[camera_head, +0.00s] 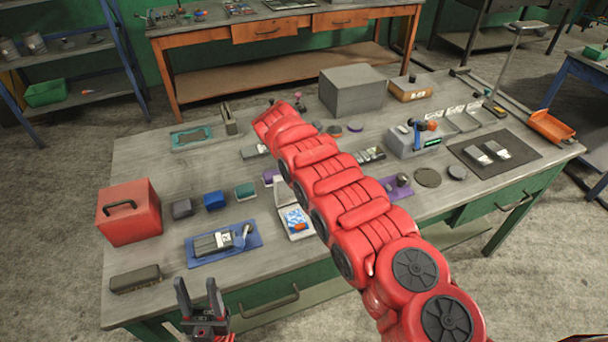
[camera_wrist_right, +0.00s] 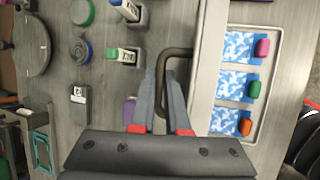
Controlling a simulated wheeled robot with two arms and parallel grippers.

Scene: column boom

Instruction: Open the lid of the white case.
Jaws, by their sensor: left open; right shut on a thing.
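The white case (camera_head: 298,224) sits near the table's front edge, partly behind my right arm. Its pale lid (camera_head: 293,190) stands raised. My right gripper (camera_wrist_right: 163,80) is shut on the dark bent handle (camera_wrist_right: 178,52) at the lid's side. In the head view this gripper is hidden by my red arm. My left gripper (camera_head: 198,285) is open and empty at the front edge, left of the case.
A red toolbox (camera_head: 130,212), a blue mat (camera_head: 192,257) with a grey device and small blocks lie left of the case. A grey box (camera_head: 353,92) stands at the back. A dark slim case (camera_head: 135,279) lies at the front left.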

